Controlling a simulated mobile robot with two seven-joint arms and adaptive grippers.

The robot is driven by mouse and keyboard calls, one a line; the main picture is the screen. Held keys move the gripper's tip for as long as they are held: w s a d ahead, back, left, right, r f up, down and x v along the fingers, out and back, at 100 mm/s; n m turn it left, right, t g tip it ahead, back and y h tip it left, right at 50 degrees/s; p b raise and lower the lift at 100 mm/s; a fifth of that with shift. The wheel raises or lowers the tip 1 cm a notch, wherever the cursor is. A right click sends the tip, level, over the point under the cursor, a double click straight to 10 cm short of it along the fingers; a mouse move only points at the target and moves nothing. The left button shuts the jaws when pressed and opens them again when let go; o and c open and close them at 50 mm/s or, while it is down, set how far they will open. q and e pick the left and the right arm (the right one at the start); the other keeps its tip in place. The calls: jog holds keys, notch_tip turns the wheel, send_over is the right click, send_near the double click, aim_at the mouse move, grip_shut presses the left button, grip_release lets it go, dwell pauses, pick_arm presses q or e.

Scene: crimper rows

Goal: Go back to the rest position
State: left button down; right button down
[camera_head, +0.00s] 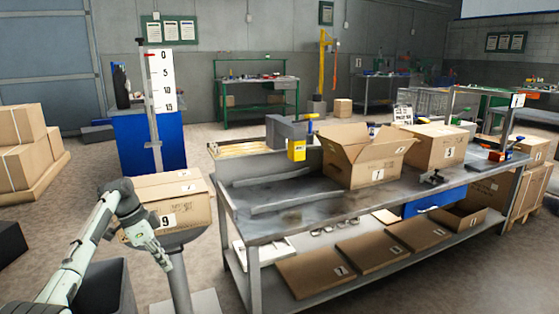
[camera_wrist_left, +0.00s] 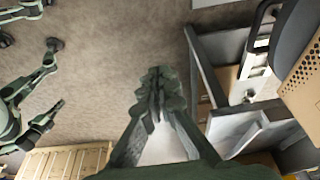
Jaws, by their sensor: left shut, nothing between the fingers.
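My left gripper (camera_head: 165,264) is in the lower left of the head view, at the end of my pale arm. It points down and is empty, in front of the left part of a closed cardboard box marked 9 (camera_head: 185,192) on a grey stand. I cannot tell whether it touches the box or the stand. In the left wrist view the dark green fingers (camera_wrist_left: 157,92) are together over the floor, with nothing between them. My right gripper does not show in the head view.
A grey workbench (camera_head: 275,225) fills the middle and right. An open box marked 1 (camera_head: 368,165) and another box (camera_head: 438,146) stand on it; flat cartons (camera_head: 315,272) lie on its lower shelf. A pallet of boxes (camera_head: 20,150) is far left. Floor (camera_head: 95,160) behind my arm is clear.

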pick_arm(q)
jog(key=s+f+n+y, duration=0.1)
jog(key=s+f+n, duration=0.1)
jog(key=s+f, duration=0.45)
jog(key=s+d+f+n+y, duration=0.15)
jog(key=s+f, duration=0.25)
jog(key=f, duration=0.6)
jog(key=s+f+n+y, duration=0.1)
jog(key=s+f+n, duration=0.1)
jog(key=s+f, duration=0.55)
jog(key=s+d+f+n, duration=0.1)
jog(key=s+f+n, duration=0.2)
jog(key=s, duration=0.8)
jog(key=s+d+f+n+t+y, duration=0.1)
jog(key=s+f+n, duration=0.2)
jog(key=s, duration=0.8)
jog(key=shift+s+x, duration=0.25)
jog(key=shift+x, duration=0.9)
